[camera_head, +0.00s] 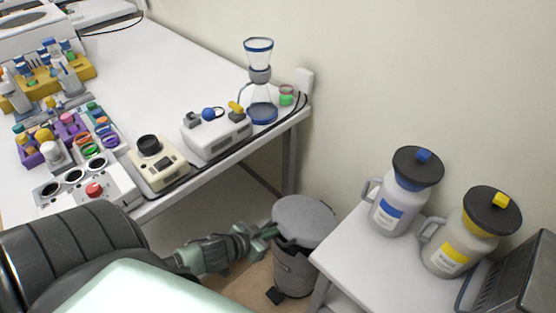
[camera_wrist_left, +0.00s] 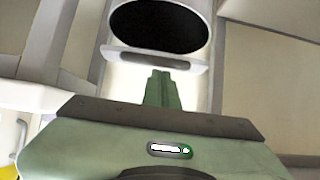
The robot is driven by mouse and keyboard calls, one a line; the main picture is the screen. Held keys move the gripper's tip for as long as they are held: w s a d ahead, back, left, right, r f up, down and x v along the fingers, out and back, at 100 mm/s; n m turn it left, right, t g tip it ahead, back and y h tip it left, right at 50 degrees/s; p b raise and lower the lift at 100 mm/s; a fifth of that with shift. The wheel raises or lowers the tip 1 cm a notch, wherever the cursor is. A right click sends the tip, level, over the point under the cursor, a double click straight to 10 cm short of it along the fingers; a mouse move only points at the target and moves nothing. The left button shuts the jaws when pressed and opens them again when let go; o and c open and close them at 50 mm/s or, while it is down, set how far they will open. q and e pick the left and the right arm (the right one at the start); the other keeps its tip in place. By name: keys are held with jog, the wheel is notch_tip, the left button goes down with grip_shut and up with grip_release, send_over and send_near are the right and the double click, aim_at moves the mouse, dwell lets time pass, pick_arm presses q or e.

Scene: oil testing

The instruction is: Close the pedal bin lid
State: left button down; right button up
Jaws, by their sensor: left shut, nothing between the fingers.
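The pedal bin (camera_head: 294,272) is a grey cylinder on the floor between the long bench and the small side table. Its round grey lid (camera_head: 305,218) is over the top, with a dark gap under its front edge; how far it is raised is hard to tell. A black pedal (camera_head: 275,295) sticks out at the base. My left gripper (camera_head: 270,231) is shut and empty, its tips at the lid's left edge; contact is unclear. In the left wrist view the shut green fingers (camera_wrist_left: 161,88) point at a grey rim around a dark oval. My right gripper is out of view.
The long white bench (camera_head: 150,75) holds instruments, a glass funnel stand (camera_head: 259,85) and vial racks. The side table (camera_head: 357,255) right of the bin holds a blue-labelled jug (camera_head: 395,205), a yellow-labelled jug (camera_head: 447,245) and a dark box (camera_head: 520,280).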

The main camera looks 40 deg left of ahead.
pick_arm(q)
notch_tip(320, 180, down, 8)
jog(key=s+b, duration=0.2)
jog(key=b, duration=0.1)
jog(key=shift+s+a, duration=0.2)
jog(key=shift+s, duration=0.1)
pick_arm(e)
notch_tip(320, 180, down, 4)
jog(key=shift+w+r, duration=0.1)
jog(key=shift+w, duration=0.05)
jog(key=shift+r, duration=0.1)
pick_arm(q)
notch_tip(320, 180, up, 4)
jog(key=p, duration=0.5)
jog(key=s+a+f+b, duration=0.1)
jog(key=s, duration=0.8)
jog(key=shift+f+b, duration=0.25)
jog(key=shift+b, duration=0.1)
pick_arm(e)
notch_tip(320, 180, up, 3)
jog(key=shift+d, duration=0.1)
pick_arm(q)
jog(key=shift+a, duration=0.1)
